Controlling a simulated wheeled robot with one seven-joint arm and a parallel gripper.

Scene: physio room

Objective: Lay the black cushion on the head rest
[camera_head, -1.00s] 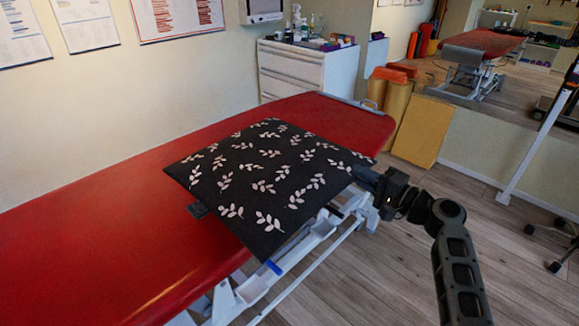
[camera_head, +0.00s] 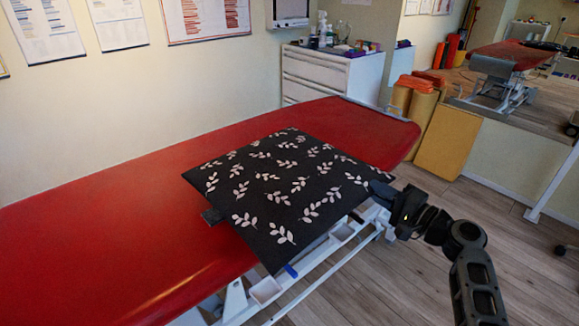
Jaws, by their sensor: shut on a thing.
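The black cushion (camera_head: 268,205), flat and square with a pale leaf print, is over the red treatment couch (camera_head: 120,215). Its near corner reaches past the couch's front edge. My gripper (camera_head: 384,194) is shut on the cushion's right corner, at the couch's front side; the fingertips are mostly hidden. I cannot tell whether the cushion rests on the red surface or is held just above it. No separate head rest stands out; the couch's far right end (camera_head: 385,118) is bare.
A white drawer cabinet (camera_head: 330,78) with bottles and small items stands behind the couch. Orange and tan mats (camera_head: 446,140) lean beyond its right end. A white frame (camera_head: 262,290) is under the couch. Wooden floor (camera_head: 400,285) is open at front right.

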